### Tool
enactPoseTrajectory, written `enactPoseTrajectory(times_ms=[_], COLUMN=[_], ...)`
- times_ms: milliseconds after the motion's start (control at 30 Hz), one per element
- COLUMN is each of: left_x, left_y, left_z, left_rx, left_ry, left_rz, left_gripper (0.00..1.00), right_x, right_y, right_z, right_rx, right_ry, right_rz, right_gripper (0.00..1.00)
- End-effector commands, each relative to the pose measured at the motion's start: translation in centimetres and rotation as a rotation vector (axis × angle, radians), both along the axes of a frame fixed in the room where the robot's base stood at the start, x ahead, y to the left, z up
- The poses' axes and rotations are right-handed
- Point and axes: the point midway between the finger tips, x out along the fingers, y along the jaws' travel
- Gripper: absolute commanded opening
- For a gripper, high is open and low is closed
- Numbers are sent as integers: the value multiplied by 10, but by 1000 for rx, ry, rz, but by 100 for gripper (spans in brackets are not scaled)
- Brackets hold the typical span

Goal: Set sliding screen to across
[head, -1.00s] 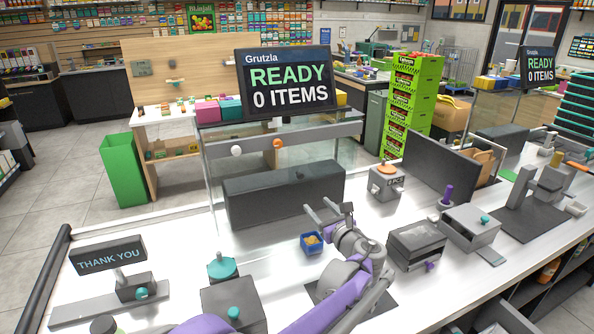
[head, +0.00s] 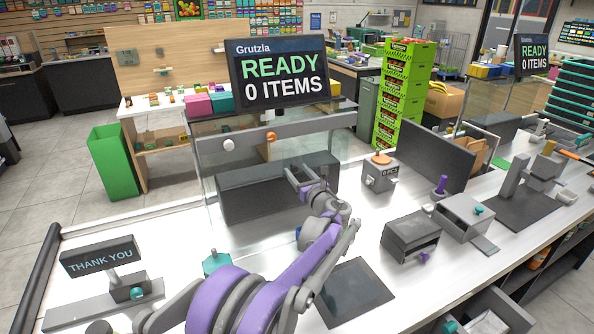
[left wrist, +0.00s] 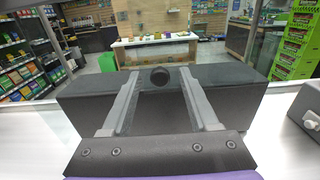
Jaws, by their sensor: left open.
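A clear glass screen in a frame stands on the counter, with a grey rail (head: 270,130) across its top. A white knob (head: 229,145) and an orange knob (head: 271,137) sit on the rail. I cannot tell which part slides. My left gripper (head: 303,177) is open, over the counter at the right part of a long dark grey box (head: 250,195). My right gripper is not in view.
A display (head: 280,75) stands above the rail. A grey box with an orange top (head: 380,172), a dark upright panel (head: 435,155) and grey boxes (head: 410,235) stand right. A "THANK YOU" sign (head: 100,255) stands left.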

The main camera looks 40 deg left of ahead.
Motion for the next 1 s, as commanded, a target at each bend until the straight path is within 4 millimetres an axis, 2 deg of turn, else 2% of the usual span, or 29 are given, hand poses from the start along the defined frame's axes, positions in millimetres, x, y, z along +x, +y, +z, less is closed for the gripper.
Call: enactPoseTrajectory(times_ms=[367, 700, 1000], left_x=[3, 3, 3], left_y=[6, 6, 6], left_z=[0, 0, 0], left_rx=[0, 0, 0], left_ry=[0, 0, 0], left_rz=[-1, -1, -1], left_gripper=[60, 1, 0], right_x=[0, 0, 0], right_y=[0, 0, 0], right_z=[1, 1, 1], right_rx=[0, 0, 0], right_ry=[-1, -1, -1], right_rz=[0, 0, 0], right_gripper=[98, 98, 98])
